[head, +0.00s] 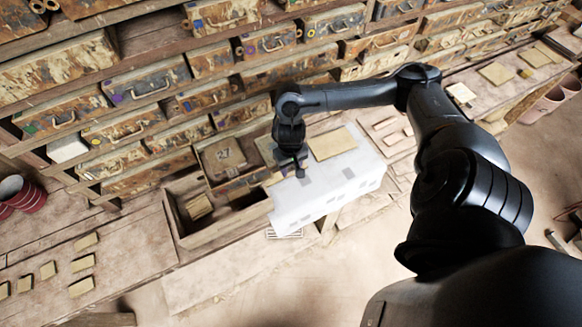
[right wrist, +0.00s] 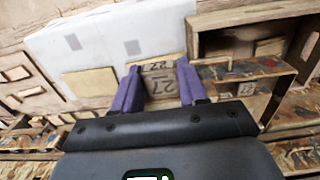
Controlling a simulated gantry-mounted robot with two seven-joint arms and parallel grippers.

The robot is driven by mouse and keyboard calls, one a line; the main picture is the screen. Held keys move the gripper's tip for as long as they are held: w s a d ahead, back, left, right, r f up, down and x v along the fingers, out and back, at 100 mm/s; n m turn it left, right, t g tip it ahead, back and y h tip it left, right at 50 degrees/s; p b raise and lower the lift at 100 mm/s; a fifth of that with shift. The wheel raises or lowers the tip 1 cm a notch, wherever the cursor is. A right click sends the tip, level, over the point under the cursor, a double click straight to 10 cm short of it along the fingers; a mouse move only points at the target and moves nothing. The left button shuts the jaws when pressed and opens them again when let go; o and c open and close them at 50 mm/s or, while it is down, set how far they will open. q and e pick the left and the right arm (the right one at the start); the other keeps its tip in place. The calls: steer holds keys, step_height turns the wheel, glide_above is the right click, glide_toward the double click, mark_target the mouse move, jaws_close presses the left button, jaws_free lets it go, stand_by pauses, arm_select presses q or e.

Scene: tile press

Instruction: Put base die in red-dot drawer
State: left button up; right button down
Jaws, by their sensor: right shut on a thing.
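My right gripper (head: 300,168) reaches down from the right arm beside the white box-shaped press (head: 322,195). In the right wrist view the purple fingers (right wrist: 158,92) are shut on a tan block marked 27 (right wrist: 160,85), which looks like the base die. The head view mostly hides the block behind the gripper. An open drawer (right wrist: 262,66) with worn, patterned walls lies to the right of the fingers; it also shows in the head view (head: 208,176), left of the gripper. I cannot make out a red dot on it. My left gripper is not in view.
A shelf of worn drawers (head: 140,85) with small coloured dots fills the back. An open wooden bin (head: 180,225) stands left of the press. A flat tan tile (head: 333,143) lies near the press top. Several small tiles (head: 82,262) lie on the left bench.

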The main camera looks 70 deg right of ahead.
mark_target(276, 146)
steer(key=shift+w+a, duration=0.1)
steer(key=shift+w, duration=0.3)
steer(key=shift+w+d+f, duration=0.3)
steer(key=shift+w+d, duration=0.45)
steer(key=shift+w, duration=0.05)
steer(key=shift+w+d+f, duration=0.4)
steer(key=shift+w+d, duration=0.3)
steer(key=shift+w, duration=0.2)
steer(key=shift+w+d+f, duration=0.35)
steer(key=shift+w+d, duration=0.3)
steer(key=shift+w, duration=0.2)
steer(key=shift+w+d+f, duration=0.4)
steer(key=shift+w+d, duration=0.3)
steer(key=shift+w, duration=0.15)
steer(key=shift+w+d+f+b, duration=0.25)
steer(key=shift+b, duration=0.15)
steer(key=b, duration=0.1)
steer(key=w+d+b, duration=0.1)
steer(key=b, duration=0.1)
steer(key=shift+w+d+f, duration=0.1)
steer(key=shift+w+f, duration=0.2)
steer(key=shift+f, duration=0.1)
steer(key=shift+f+b, duration=0.55)
steer(key=shift+f, duration=1.5)
